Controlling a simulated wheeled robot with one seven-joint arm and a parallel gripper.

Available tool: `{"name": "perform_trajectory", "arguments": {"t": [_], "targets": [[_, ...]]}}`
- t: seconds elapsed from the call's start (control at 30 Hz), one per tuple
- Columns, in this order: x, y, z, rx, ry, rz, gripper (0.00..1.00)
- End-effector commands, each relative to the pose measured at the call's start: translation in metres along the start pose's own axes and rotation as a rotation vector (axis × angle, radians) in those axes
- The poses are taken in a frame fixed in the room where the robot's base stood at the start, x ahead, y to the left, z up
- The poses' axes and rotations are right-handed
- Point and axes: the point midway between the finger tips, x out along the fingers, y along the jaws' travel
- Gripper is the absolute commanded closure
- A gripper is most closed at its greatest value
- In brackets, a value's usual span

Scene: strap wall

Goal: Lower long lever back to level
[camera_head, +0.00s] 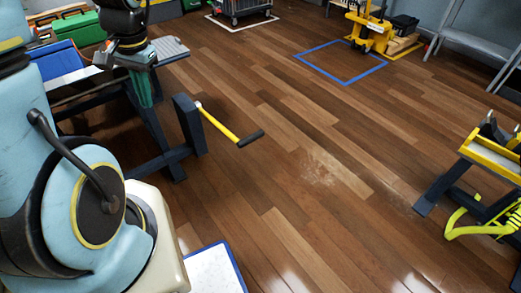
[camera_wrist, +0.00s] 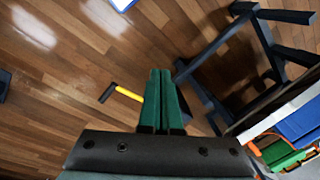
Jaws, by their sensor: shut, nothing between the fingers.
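The long lever (camera_head: 222,128) has a yellow shaft and a black grip. It sticks out to the right from a dark upright block (camera_head: 189,124) on a dark frame. Whether it is level or tilted is hard to tell from these angles. In the wrist view the lever (camera_wrist: 128,93) shows left of the fingers, its pivot end hidden behind them. My gripper (camera_head: 147,103) has green fingers pointing down, left of the block and apart from the lever in the head view. In the wrist view my gripper (camera_wrist: 160,72) is shut, fingers side by side with nothing between.
A grey plate (camera_head: 170,48) lies beside my gripper. Blue (camera_head: 58,60) and green (camera_head: 84,32) boxes stand at the left. A yellow-topped stand (camera_head: 490,155) is at the right. The wooden floor (camera_head: 310,150) between is clear.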

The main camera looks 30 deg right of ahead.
Motion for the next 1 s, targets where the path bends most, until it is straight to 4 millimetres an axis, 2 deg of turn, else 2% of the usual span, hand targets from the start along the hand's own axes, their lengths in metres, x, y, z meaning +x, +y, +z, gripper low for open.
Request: {"name": "perform_trajectory", "arguments": {"t": [0.03, 0.27, 0.5, 0.67, 0.8, 1.0], "targets": [[0.031, 0.012, -0.011, 0.100, -0.016, -0.018, 1.00], [0.103, 0.054, -0.057, 0.549, -0.079, -0.128, 1.00], [0.176, 0.109, -0.106, 1.015, -0.145, -0.281, 1.00], [0.221, 0.155, -0.138, 1.321, -0.190, -0.409, 1.00], [0.257, 0.203, -0.164, 1.582, -0.229, -0.539, 1.00], [0.293, 0.269, -0.191, 1.887, -0.281, -0.727, 1.00]]}}
